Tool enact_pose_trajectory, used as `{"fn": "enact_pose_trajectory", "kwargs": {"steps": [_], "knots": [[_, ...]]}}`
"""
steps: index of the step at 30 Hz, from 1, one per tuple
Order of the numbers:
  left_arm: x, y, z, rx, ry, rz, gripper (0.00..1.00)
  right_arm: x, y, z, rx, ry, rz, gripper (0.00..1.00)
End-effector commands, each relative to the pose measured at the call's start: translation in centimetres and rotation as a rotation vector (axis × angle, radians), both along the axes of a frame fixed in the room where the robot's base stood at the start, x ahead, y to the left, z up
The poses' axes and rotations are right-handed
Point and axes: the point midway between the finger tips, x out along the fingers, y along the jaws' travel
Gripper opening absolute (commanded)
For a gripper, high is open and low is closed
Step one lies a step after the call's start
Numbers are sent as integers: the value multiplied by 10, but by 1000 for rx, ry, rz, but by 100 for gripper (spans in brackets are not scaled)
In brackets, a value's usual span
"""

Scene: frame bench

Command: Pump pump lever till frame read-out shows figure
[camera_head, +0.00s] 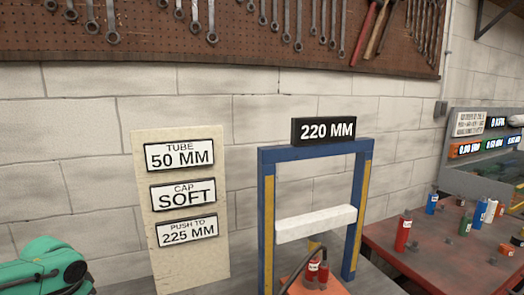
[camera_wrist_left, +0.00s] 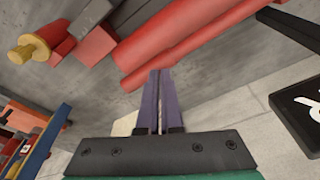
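The frame (camera_head: 268,215) has blue posts with yellow strips. Its read-out (camera_head: 323,131) on top shows 220 MM. A white crossbar (camera_head: 316,224) spans the posts above a red cylinder (camera_head: 312,270) on an orange base. A sign board (camera_head: 150,255) reads TUBE 50 MM, CAP SOFT, PUSH TO 225 MM. In the left wrist view, my left gripper (camera_wrist_left: 160,72) has its purple fingers close together with a thin gap. Their tips are at a long red bar (camera_wrist_left: 205,48), likely the pump lever; contact is unclear. My right gripper is not in view.
A red-topped bench (camera_head: 410,262) on the right holds several small bottles and blocks, with small displays (camera_head: 497,123) behind. Tools hang on the pegboard (camera_head: 270,45) above. In the left wrist view, a brass-coloured knob (camera_wrist_left: 28,48) and red blocks sit at upper left.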

Motion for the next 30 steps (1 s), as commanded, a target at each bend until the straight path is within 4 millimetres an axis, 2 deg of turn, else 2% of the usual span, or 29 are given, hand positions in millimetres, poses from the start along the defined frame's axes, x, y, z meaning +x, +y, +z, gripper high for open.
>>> {"fn": "enact_pose_trajectory", "kwargs": {"steps": [1,3,8,20,30], "knots": [[-1,1,-12,2,5,1,0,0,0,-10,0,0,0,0],[-1,1,-20,2,5,1,0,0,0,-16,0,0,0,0],[-1,1,-3,1,3,1,0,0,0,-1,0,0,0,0],[0,0,68,0,0,0,0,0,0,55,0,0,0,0],[0,0,67,-1,1,0,0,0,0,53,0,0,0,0]]}}
